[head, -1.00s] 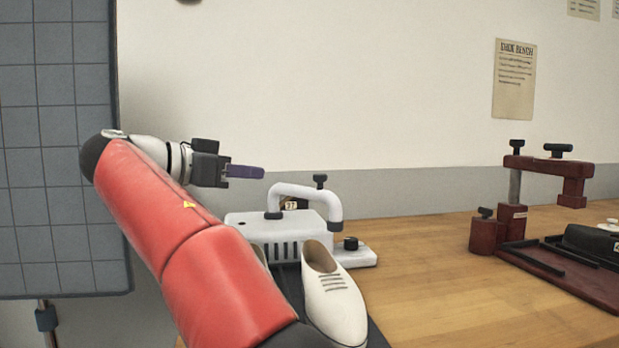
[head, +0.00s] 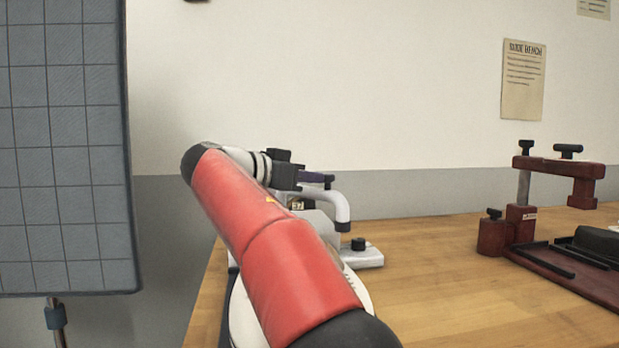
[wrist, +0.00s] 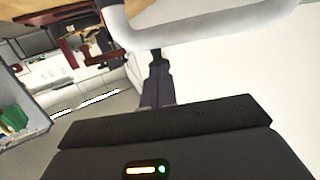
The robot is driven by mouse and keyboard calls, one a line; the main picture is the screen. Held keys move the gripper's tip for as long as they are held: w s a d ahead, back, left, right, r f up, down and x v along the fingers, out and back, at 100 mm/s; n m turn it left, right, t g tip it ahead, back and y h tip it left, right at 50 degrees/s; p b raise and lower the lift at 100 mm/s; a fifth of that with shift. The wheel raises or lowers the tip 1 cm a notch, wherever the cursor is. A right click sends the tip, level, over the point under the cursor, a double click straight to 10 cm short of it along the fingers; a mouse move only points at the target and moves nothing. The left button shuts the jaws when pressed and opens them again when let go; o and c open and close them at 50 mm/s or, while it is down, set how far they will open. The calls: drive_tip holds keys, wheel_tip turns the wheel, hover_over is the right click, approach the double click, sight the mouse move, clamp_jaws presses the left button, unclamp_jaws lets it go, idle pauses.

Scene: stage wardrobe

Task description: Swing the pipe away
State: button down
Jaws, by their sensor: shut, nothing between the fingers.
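The white bent pipe (head: 341,207) arches over a white machine body (head: 369,258) on the bench, its right end pointing down. In the wrist view the pipe (wrist: 195,38) curves across the top, just beyond my shut fingers (wrist: 157,80). I cannot tell whether they touch it. My red arm hides much of the machine and most of a pale shoe (head: 362,288).
A dark red clamp-like device (head: 523,190) stands farther right. A grey gridded panel (head: 70,150) stands at the left. The wall is behind.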

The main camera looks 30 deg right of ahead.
drive_tip(key=shift+d, duration=0.15)
drive_tip(key=w+d+n+t+y+b, duration=0.3)
drive_tip(key=w+d+n+t, duration=0.3)
drive_tip(key=d, duration=0.5)
drive_tip(key=shift+w+t+y, duration=0.25)
drive_tip(key=shift+t+y, duration=0.35)
drive_tip(key=shift+t, duration=0.4)
drive_tip(key=shift+d+r, duration=0.15)
drive_tip(key=s+a+r+b, duration=0.1)
drive_tip(key=s+a, duration=0.2)
drive_tip(key=s, duration=0.3)
drive_tip(key=s+a+r+b, duration=0.1)
drive_tip(key=s+a+b, duration=0.1)
drive_tip(key=s, duration=0.4)
drive_tip(key=shift+s+a, duration=0.3)
drive_tip(key=shift+a, duration=0.2)
